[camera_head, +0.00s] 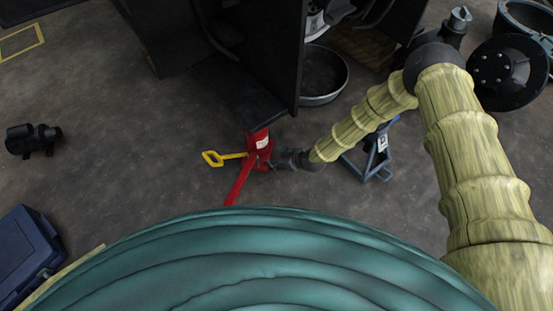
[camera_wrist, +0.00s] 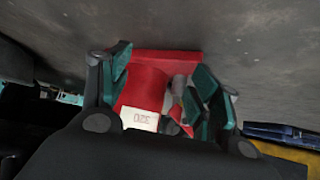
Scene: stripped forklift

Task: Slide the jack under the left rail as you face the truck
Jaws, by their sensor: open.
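The red jack (camera_head: 259,146) stands on the floor at the front edge of the black truck frame, with a pale label on its body. A yellow handle (camera_head: 222,158) and a red bar (camera_head: 240,182) show beside it. The dark rail (camera_head: 240,92) of the truck runs back just behind it. My gripper (camera_head: 278,158) is at the jack's right side. In the wrist view, the open teal-padded fingers of my gripper (camera_wrist: 163,75) are on either side of the red jack body (camera_wrist: 145,88). Whether they touch it, I cannot tell.
A blue stand (camera_head: 372,152) is on the floor beneath my forearm. A metal pan (camera_head: 325,76) lies behind, right of the frame. A dark motor (camera_head: 34,140) and a blue case (camera_head: 25,250) are at left.

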